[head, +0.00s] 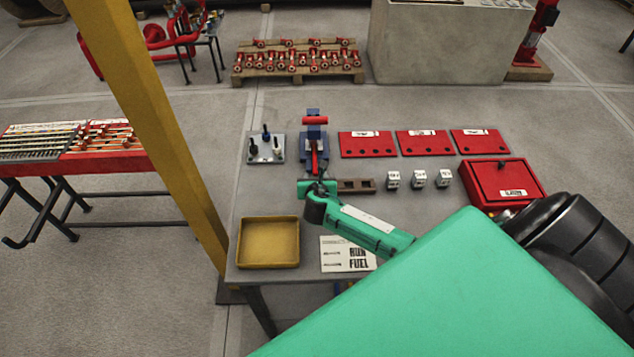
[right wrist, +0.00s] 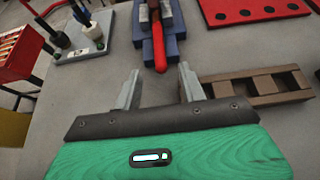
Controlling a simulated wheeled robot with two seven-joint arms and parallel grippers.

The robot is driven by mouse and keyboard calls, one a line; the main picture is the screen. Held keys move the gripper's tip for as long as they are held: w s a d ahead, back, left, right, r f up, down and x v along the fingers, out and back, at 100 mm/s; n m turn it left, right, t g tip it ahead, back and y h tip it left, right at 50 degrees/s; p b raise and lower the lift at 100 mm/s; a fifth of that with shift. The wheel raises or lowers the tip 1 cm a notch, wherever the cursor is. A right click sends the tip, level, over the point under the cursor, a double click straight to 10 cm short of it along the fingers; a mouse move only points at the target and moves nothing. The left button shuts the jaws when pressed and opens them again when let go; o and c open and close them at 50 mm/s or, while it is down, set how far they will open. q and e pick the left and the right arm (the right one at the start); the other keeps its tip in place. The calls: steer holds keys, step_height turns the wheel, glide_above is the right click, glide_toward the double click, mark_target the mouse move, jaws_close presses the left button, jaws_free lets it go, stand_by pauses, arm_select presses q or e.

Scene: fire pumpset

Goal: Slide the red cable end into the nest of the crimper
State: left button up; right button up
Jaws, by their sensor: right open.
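The blue crimper (head: 314,140) stands at the back of the table, with a red bar across its top in the head view. A red rod-like piece, seemingly the red cable (head: 315,160), runs from it toward my right gripper. In the right wrist view its rounded red end (right wrist: 160,55) points at me and lies over the crimper's blue base (right wrist: 173,44). My right gripper (head: 318,186) is open and empty; its fingertips (right wrist: 160,70) appear on either side of the red end, not touching it. The nest itself is hard to make out. My left gripper is not in view.
A brown slotted block (head: 356,186) lies close right of the gripper. A grey plate with pegs (head: 265,148) is left of the crimper. Red plates (head: 367,144), small white blocks, a red box (head: 502,182) and a yellow tray (head: 268,243) share the table.

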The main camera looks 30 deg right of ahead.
steer(key=b+v, duration=0.1)
steer(key=v, duration=0.9)
steer(key=shift+a, duration=0.1)
